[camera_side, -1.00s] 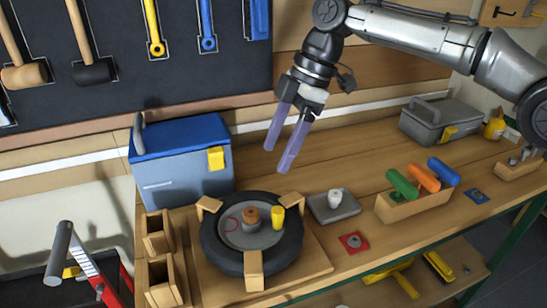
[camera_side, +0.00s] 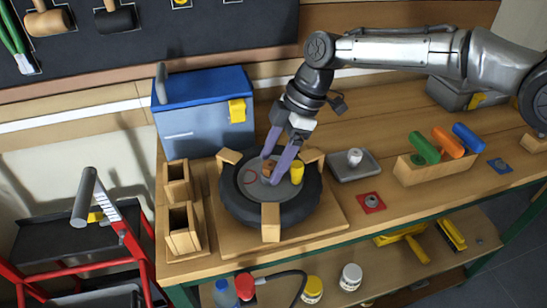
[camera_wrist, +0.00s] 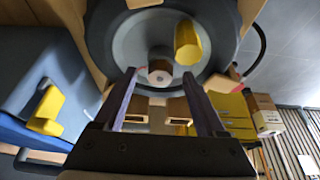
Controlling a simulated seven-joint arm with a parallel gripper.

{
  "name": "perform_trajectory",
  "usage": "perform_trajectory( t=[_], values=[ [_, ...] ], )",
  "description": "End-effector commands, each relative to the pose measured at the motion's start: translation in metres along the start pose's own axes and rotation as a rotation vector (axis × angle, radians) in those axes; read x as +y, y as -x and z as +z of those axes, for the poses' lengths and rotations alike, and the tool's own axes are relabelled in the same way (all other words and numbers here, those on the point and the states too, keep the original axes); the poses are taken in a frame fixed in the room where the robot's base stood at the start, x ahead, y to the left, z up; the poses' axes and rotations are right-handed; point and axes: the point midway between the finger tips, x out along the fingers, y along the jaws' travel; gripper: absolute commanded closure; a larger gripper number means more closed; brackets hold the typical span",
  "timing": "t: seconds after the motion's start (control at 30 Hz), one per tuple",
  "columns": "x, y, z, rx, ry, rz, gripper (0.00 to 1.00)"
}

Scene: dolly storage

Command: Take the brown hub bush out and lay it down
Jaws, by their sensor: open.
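The brown hub bush (camera_side: 267,169) stands at the middle of the grey hub of the black wheel (camera_side: 270,214); it also shows in the wrist view (camera_wrist: 160,71) as a short cylinder with a pale end face. My gripper (camera_side: 270,171) is open, pointing down, with its purple fingers on either side of the bush. In the wrist view the fingertips (camera_wrist: 159,74) flank the bush with gaps on both sides, and I see no contact. A yellow cylinder (camera_side: 297,172) stands on the hub just right of the bush, close to one finger.
Wooden blocks (camera_side: 271,222) hold the wheel on a wooden board. Wooden boxes (camera_side: 183,228) stand left, a blue toolbox (camera_side: 205,125) behind. To the right are a grey tray (camera_side: 340,172), a red square with a washer (camera_side: 369,201) and a rack of coloured handles (camera_side: 430,170). Bare bench lies between.

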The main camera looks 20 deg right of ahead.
Motion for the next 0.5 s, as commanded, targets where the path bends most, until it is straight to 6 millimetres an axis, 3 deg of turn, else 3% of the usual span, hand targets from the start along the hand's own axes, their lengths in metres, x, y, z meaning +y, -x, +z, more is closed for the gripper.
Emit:
perform_trajectory(
  t=[0.3, 0.5],
  values=[
    [-0.0002, -0.0026, 0.0001, 0.000, 0.000, -0.001, 0.27],
    [-0.0002, -0.0023, 0.0001, 0.000, -0.001, -0.001, 0.61]
  ],
)
